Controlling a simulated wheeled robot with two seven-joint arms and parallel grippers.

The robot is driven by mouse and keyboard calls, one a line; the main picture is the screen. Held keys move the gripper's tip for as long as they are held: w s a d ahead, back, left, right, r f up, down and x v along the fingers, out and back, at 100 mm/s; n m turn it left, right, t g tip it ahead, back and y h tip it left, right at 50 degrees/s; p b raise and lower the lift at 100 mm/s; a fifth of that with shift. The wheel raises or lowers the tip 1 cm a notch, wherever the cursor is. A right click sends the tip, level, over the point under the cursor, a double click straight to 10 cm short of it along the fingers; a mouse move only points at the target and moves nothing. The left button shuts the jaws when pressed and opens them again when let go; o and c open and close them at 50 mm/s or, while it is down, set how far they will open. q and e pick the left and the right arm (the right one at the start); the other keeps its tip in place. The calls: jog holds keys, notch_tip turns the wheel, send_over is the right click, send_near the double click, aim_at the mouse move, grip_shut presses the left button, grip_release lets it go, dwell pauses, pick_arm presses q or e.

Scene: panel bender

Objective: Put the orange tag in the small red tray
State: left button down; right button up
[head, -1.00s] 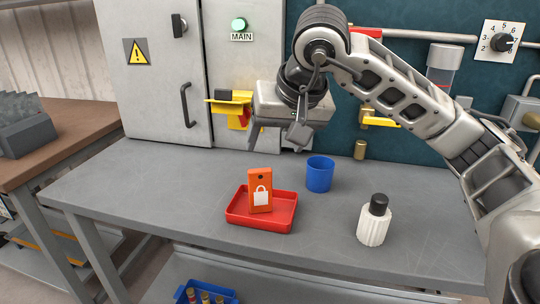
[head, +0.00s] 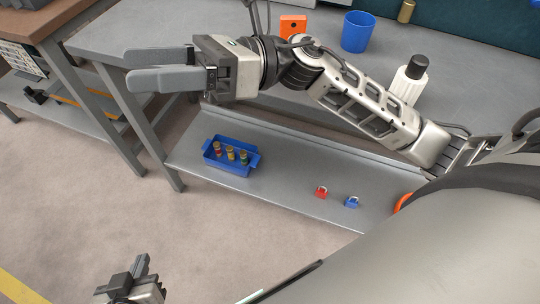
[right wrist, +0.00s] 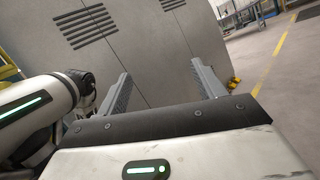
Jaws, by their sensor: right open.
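The orange tag (head: 292,24) shows only its upper part, with a dark hole, behind my right arm on the grey workbench. The small red tray is hidden behind that arm now; a second ago the tag stood upright in it. My right gripper (head: 130,68) is open and empty, in front of the bench's near edge, left of the tag and apart from it. In the right wrist view its two fingers (right wrist: 160,77) are spread with nothing between them. My left gripper (head: 128,280) is low at the bottom left, over the floor; its jaw opening is unclear.
A blue cup (head: 358,32) and a white bottle with a black cap (head: 408,85) stand on the workbench (head: 460,75). The lower shelf (head: 285,175) holds a blue bin (head: 215,166), a red padlock (head: 321,192) and a blue padlock (head: 352,202). The floor at left is clear.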

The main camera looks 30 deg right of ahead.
jog(key=w+d+f+m+t+h, duration=0.35)
jog(key=f+m+t+h, duration=0.35)
jog(key=m, duration=1)
jog(key=w+d+f+m+t+h, duration=0.2)
jog(key=d+f+m+t+h, duration=0.5)
jog(key=m, duration=1)
jog(key=s+f+m+g+h, duration=0.2)
jog(key=s+f+m, duration=0.4)
jog(key=f, duration=0.4)
jog(key=s+f+m+g+h, duration=0.2)
jog(key=s+f+m, duration=0.4)
jog(key=f, duration=0.5)
jog(key=shift+m+g, duration=0.6)
jog(key=shift+d, duration=0.1)
